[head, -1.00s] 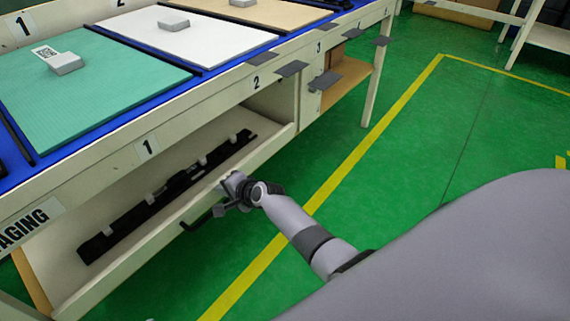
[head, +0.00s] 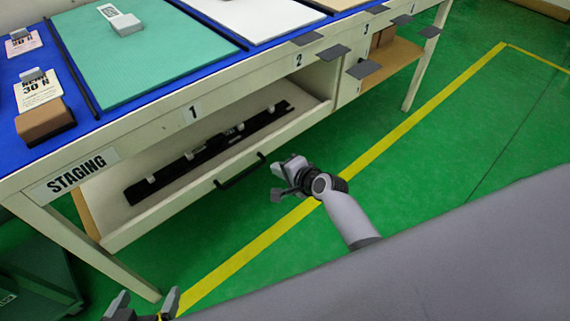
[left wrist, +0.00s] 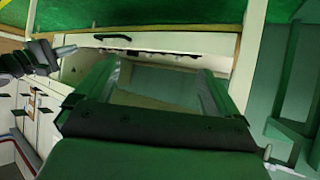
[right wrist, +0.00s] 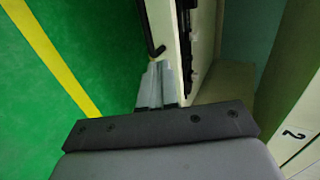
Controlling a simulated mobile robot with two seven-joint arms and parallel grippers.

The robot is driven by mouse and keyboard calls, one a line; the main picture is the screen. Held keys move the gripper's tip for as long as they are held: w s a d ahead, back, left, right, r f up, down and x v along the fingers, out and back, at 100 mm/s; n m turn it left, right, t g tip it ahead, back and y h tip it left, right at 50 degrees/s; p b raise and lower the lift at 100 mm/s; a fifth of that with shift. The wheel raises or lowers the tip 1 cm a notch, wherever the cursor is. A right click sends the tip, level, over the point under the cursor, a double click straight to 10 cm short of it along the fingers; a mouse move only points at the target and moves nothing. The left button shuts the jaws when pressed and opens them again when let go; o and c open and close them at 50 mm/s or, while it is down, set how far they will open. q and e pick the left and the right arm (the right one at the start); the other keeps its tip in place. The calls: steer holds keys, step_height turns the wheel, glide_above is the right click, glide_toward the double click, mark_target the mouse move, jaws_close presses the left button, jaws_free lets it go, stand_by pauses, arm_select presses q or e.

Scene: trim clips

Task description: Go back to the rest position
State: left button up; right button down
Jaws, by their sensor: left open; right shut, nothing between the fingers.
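My right gripper (head: 280,178) is shut and empty, just to the right of the black drawer handle (head: 240,171) and apart from it in the head view. In the right wrist view its closed fingers (right wrist: 157,86) show just below the handle (right wrist: 152,35). My left gripper (head: 143,304) shows only its tips at the bottom edge of the head view. It is open and empty; the left wrist view shows its fingers (left wrist: 155,85) spread. The drawer (head: 140,222) under the table stands open. A black trim strip (head: 205,155) with several light clips lies inside.
The staging table (head: 90,120) carries a green mat (head: 150,50), a white board (head: 250,18) and a brown block (head: 45,122) on its blue top. Grey tabs (head: 362,69) stick out from its front edge. The green floor (head: 450,130) at right is clear, with yellow lines.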

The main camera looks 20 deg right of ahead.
arm_select(q)
steer(key=shift+s+a+f, duration=0.15)
steer(key=shift+s+a, duration=0.1)
steer(key=shift+a, duration=0.05)
arm_select(e)
steer(key=shift+v, duration=1.1)
steer(key=shift+f, duration=0.1)
